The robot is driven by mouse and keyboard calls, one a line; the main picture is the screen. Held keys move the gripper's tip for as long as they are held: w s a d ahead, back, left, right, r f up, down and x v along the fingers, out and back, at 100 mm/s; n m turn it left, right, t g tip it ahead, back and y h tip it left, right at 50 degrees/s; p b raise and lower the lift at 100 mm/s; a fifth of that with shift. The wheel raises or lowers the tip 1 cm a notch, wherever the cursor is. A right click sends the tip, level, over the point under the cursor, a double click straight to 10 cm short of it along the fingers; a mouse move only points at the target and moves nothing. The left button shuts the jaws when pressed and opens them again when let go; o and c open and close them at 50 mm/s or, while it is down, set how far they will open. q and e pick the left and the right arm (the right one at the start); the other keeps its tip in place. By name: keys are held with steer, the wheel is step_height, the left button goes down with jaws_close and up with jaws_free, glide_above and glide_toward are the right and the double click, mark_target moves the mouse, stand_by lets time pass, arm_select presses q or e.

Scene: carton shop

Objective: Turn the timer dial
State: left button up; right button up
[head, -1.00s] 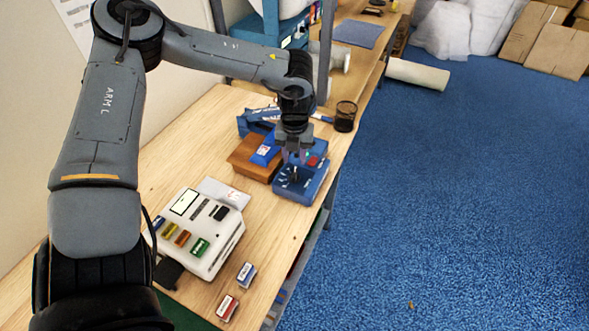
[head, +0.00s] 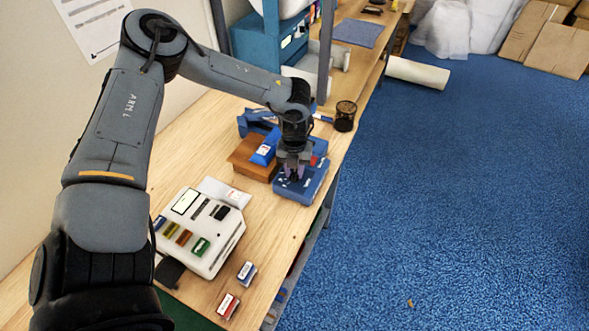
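The blue timer box (head: 311,188) sits near the right edge of the wooden bench. Its dial is on the top face, at the left part, and is now mostly hidden behind my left gripper (head: 292,176). The gripper points down with its fingertips at the dial. The fingers are small and dark here, and I cannot tell whether they are closed on the dial or just around it. A bit of red shows on the box behind the gripper. My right gripper is not in view.
A brown wooden box (head: 246,162) with a blue item (head: 265,150) on it stands close left of the timer box. A black mesh cup (head: 345,115) stands behind. A white device (head: 214,250) with coloured blocks is nearer. The bench between is mostly clear.

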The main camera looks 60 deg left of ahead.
arm_select(q)
jaws_close()
steer(key=shift+f+n+b, duration=0.15)
steer(key=shift+n+b, duration=0.25)
steer(key=shift+b, duration=0.3)
steer(key=n+b, duration=0.5)
steer(key=b, duration=0.1)
steer(key=shift+n, duration=0.3)
steer(key=n+b, duration=0.3)
steer(key=n, duration=0.1)
steer(key=shift+b, duration=0.3)
steer(key=shift+n+b, duration=0.9)
steer(key=shift+n, duration=0.9)
